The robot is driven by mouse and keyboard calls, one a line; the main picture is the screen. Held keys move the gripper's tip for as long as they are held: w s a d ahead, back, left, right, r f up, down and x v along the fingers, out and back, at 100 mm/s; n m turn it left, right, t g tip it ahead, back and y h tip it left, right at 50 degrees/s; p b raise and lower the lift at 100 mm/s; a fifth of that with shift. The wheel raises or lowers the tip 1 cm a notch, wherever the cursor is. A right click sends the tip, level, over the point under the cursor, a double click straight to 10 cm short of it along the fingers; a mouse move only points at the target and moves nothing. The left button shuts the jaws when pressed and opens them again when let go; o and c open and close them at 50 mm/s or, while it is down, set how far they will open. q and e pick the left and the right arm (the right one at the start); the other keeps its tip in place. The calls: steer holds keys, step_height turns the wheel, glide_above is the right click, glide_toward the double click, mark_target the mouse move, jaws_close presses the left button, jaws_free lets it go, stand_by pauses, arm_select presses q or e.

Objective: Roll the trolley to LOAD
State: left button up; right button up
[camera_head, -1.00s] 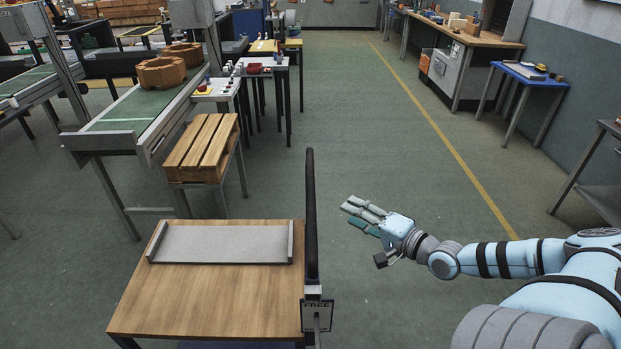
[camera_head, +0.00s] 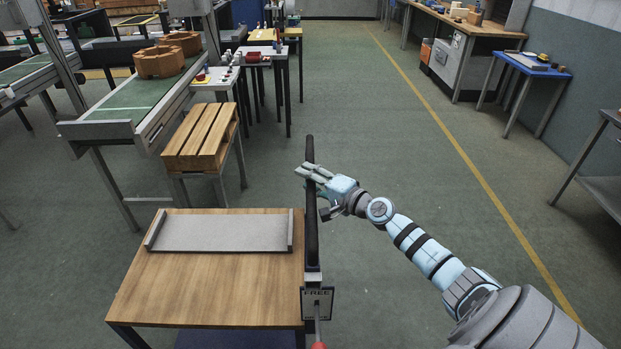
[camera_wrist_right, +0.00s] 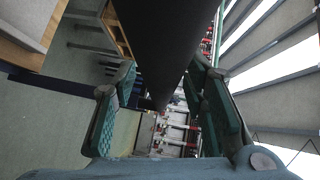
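My right gripper (camera_head: 312,176) is at the far part of the handle bar. In the right wrist view the dark bar (camera_wrist_right: 165,35) runs between the two green-padded fingers (camera_wrist_right: 162,100). The fingers are spread on either side of it, and no firm closing on it shows. My left gripper is not in view. No LOAD marking is readable.
A grey tray (camera_head: 220,232) lies on the trolley top. A wooden pallet (camera_head: 201,138) on a stand and a green conveyor (camera_head: 135,103) are ahead to the left. Open floor with a yellow line (camera_head: 455,145) lies to the right. A blue table (camera_head: 527,66) stands by the wall.

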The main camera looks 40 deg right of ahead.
steer(key=shift+s, duration=0.1)
steer(key=shift+c, duration=0.2)
jaws_close()
steer(key=shift+a+r, duration=0.15)
